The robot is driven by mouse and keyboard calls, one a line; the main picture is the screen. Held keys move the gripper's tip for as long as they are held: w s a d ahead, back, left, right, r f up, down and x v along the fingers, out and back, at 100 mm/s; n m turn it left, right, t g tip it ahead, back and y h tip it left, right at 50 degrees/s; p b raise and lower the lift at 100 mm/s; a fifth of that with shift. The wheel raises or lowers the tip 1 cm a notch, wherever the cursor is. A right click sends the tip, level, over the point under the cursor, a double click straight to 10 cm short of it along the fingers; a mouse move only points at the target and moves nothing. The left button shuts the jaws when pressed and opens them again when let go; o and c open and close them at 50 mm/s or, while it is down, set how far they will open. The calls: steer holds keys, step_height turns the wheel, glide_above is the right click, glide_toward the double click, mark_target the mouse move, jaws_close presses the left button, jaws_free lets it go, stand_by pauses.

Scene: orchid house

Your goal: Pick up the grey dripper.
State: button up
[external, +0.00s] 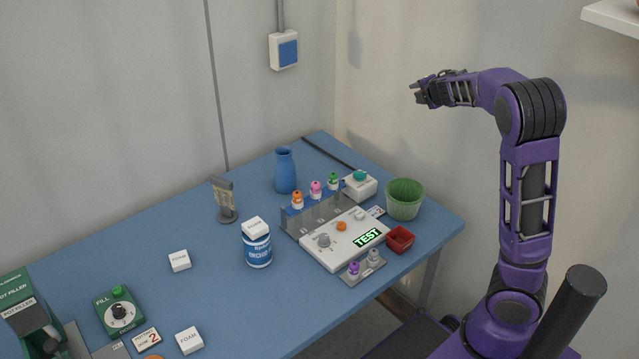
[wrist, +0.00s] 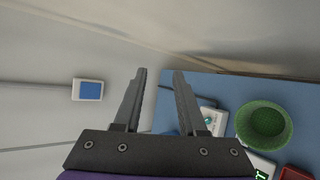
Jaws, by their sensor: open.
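The grey dripper (external: 373,257) is a small bottle with a grey top. In the external view it stands upright in a small grey holder (external: 352,281) at the front of the white test panel, beside a purple-topped dripper (external: 354,269). My gripper (external: 416,92) is high above the table's right back end, well away from the dripper, pointing left. In the wrist view my gripper (wrist: 161,72) has its two fingers apart with nothing between them. The grey dripper cannot be made out in the wrist view.
Near the dripper are the test panel (external: 318,257), red bin (external: 400,240), green pot (external: 404,200) and white box with a teal button (external: 360,187). Orange, pink and green drippers stand behind the panel. A blue vase (external: 285,172) stands further back.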

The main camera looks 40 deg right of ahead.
steer(key=s+f+g+y, duration=0.1)
steer(key=s+f+y, duration=0.15)
steer(key=f, duration=0.45)
steer(key=s+f+g+y, duration=0.1)
steer(key=s+f+g, duration=0.1)
steer(key=s+f, duration=0.35)
steer(key=s+a+f+m+g+y+p, duration=0.1)
steer(key=s+a+f+y, duration=0.15)
steer(key=f, duration=0.35)
steer(key=s+a+f+m+y, duration=0.1)
steer(key=s+f, duration=0.3)
steer(key=f, duration=0.2)
steer(key=m+t+y+p, duration=0.1)
steer(key=m+t+y, duration=0.3)
steer(key=y, duration=0.5)
glide_toward(374, 254)
steer(key=shift+m+g, duration=0.5)
steer(key=shift+m, duration=0.1)
steer(key=x, duration=0.3)
steer(key=b+x, duration=0.1)
steer(key=x, duration=0.3)
steer(key=w+d+x, duration=0.1)
steer(key=x, duration=0.2)
steer(key=shift+w+a+f, duration=0.1)
steer(key=shift+f, duration=0.15)
steer(key=shift+c, duration=0.3)
jaws_close()
